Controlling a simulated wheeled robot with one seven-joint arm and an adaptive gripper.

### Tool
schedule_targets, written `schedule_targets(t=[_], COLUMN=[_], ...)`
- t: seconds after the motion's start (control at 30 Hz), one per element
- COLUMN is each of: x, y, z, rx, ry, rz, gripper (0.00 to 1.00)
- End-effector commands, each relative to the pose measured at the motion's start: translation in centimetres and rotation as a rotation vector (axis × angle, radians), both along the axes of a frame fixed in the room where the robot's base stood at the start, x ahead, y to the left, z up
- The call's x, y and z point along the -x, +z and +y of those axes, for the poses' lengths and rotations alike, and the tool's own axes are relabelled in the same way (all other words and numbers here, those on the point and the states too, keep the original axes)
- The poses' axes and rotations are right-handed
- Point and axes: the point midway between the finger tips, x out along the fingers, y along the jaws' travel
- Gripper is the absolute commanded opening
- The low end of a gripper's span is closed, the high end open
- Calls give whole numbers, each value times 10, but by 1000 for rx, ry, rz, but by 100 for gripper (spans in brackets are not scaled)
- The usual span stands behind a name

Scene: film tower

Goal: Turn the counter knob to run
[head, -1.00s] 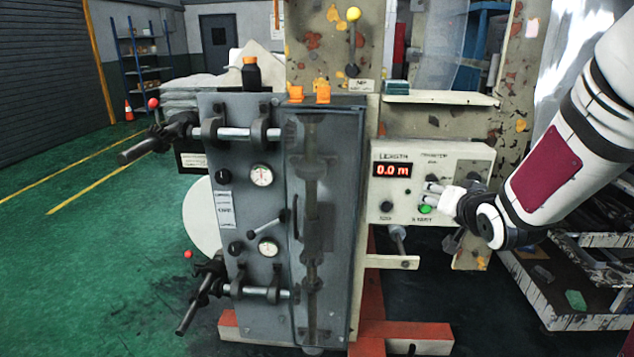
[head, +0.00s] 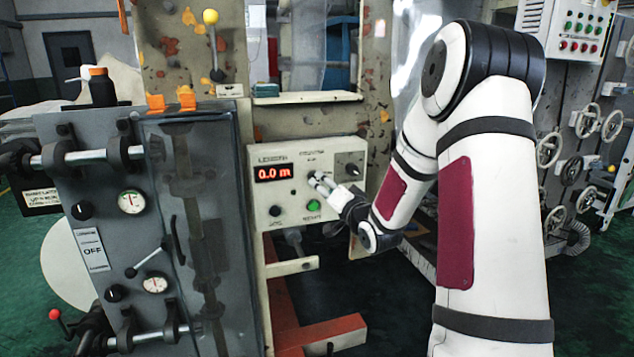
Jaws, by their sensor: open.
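The counter box (head: 262,200) is a cream panel with a red display (head: 273,173) reading 0.0 m. A dark knob (head: 318,173) sits at the middle of its face, with small print above it. Another dark selector (head: 351,169) sits at the upper right. A black button (head: 275,211) and a green button (head: 313,205) are along the bottom. My gripper (head: 322,183) is open, in front of the panel just below the middle knob. Its fingertips overlap the knob's lower edge in the picture; I cannot tell whether they touch it.
A grey cabinet (head: 90,195) with gauges and clamp handles stands left of the counter box. A pale shelf (head: 305,97) juts out above it, and a small bracket (head: 293,267) sits below. Handwheels (head: 587,120) and a button panel (head: 577,30) are at the far right.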

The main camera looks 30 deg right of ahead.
Motion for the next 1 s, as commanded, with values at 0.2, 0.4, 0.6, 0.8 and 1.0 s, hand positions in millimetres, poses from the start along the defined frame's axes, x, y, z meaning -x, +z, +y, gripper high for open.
schedule_targets(t=[0.2,0.4,0.6,0.8,1.0], x=[-38,-56,-60,-60,-59], y=[0,0,0,0,0], z=[-6,-9,-10,-10,-10], rx=[-1,0,0,0,0], ry=[1,0,-1,-1,-1], rz=[-1,0,1,1,1], gripper=[48,48,48,39,0])
